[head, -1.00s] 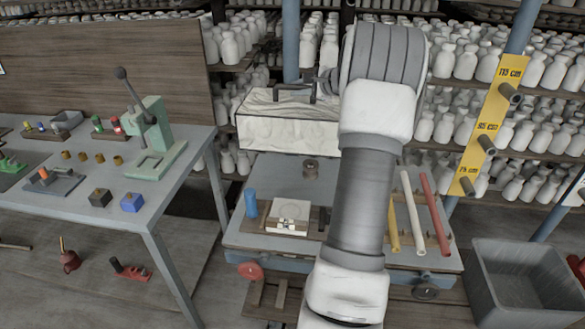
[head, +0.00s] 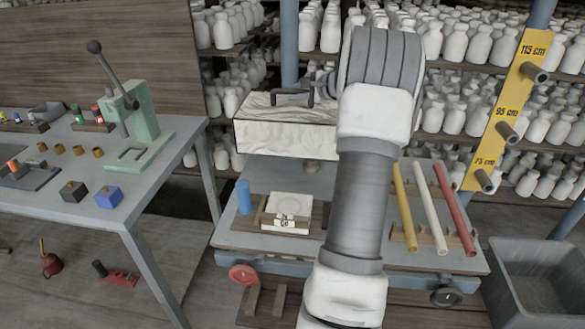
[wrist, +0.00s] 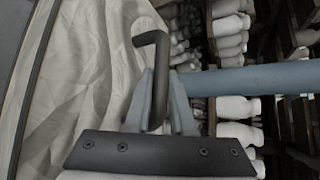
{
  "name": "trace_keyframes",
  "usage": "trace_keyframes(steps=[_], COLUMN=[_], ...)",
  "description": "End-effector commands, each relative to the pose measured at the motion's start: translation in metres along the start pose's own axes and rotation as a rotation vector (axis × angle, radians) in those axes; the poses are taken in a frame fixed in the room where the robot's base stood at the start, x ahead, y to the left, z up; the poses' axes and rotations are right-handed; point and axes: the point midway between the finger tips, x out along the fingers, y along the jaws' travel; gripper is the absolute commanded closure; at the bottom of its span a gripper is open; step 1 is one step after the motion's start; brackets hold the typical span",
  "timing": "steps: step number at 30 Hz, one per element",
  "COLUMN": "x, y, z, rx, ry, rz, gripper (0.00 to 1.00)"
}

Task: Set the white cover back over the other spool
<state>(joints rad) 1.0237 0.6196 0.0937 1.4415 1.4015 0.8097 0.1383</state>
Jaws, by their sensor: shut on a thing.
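The white cover (head: 285,137) is a box-like, creased white shape with a dark handle (head: 292,96) on top. It appears held up above the back of the grey cart (head: 300,183). My gripper is shut on the handle; in the wrist view its two blue-grey fingers (wrist: 160,110) close around the dark bent bar (wrist: 157,75), with the cover (wrist: 85,70) at left. In the head view my arm largely hides the gripper.
On the cart are a blue cylinder (head: 244,197), a white square block (head: 290,212) and yellow, white and red rods (head: 431,208). Shelves of white bottles stand behind. A workbench (head: 60,190) is at left, a grey bin (head: 540,285) at right.

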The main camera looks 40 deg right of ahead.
Motion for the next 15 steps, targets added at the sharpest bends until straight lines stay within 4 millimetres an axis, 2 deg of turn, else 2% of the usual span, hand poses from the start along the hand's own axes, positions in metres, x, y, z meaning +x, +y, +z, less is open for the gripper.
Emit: trace_keyframes(steps=[3,11,15], x=[0.009,0.020,0.030], y=[0.019,0.044,0.064], z=[-0.009,-0.021,-0.030], rx=[0.005,0.002,0.006], ry=[0.000,0.000,0.000], rz=[0.002,0.000,0.002], gripper=[1.00,1.00,1.00])
